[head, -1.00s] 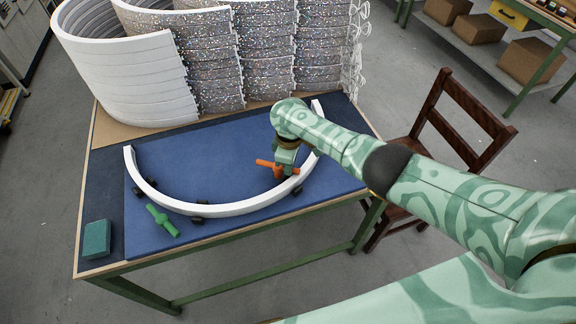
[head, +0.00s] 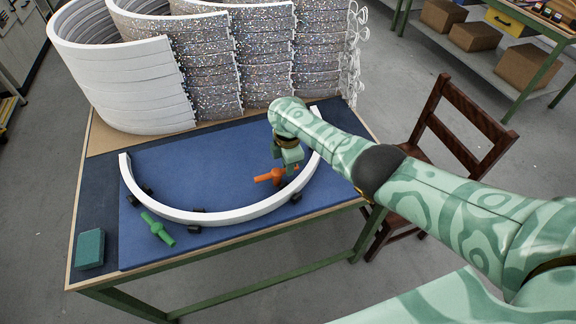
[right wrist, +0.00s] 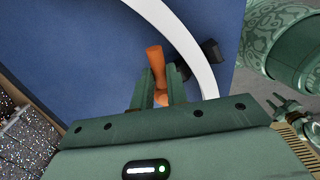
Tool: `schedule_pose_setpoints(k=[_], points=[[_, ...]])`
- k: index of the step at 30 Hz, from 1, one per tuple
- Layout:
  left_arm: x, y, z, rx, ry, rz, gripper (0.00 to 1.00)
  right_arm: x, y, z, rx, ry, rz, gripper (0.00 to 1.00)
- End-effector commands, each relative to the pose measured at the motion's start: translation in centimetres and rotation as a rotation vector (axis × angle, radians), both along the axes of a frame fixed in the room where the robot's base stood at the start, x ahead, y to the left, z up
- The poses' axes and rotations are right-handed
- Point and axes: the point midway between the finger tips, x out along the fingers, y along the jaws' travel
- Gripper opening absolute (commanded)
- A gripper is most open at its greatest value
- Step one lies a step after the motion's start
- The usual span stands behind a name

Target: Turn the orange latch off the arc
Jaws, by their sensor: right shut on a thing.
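The orange latch (head: 268,176) is on the blue mat inside the right part of the white arc (head: 226,216). My right gripper (head: 288,166) reaches down over it and is shut on it. In the right wrist view, the orange latch (right wrist: 155,62) stands between the fingers (right wrist: 160,88), its long end pointing away on the blue side of the arc (right wrist: 182,38). The gripper hides part of the latch, so I cannot tell whether its far end touches the arc. A green latch (head: 157,229) lies outside the arc at the front left.
Several black blocks (head: 194,229) sit along the arc. A teal pad (head: 90,248) lies at the table's front left corner. Stacked white and glitter arcs (head: 130,85) fill the back. A wooden chair (head: 440,150) stands close to the table's right side. The mat's middle (head: 215,170) is clear.

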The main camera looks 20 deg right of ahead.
Motion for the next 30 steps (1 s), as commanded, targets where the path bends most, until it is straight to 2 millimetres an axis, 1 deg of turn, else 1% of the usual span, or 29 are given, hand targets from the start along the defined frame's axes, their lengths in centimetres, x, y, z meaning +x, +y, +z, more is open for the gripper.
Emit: schedule_pose_setpoints(k=[14,15,17,26,29,30], points=[[0.0,0.0,-0.1,0.000,0.000,0.000,0.36,0.0,0.0,0.0,0.000,0.001,0.017,0.00],[0.0,0.0,-0.1,0.000,0.000,0.000,0.36,0.0,0.0,0.0,0.000,0.001,0.017,0.21],[0.0,0.0,-0.1,0.000,0.000,0.000,0.36,0.0,0.0,-0.1,0.000,0.001,0.016,0.37],[0.0,0.0,0.1,0.000,0.000,0.000,0.36,0.0,0.0,0.2,0.000,0.000,0.015,0.37],[0.1,0.0,0.8,0.000,-0.003,0.000,0.36,0.1,0.0,1.2,0.000,-0.001,0.014,0.37],[0.2,0.0,1.3,0.000,-0.005,0.000,0.36,0.1,0.0,1.9,0.000,-0.002,0.015,0.37]])
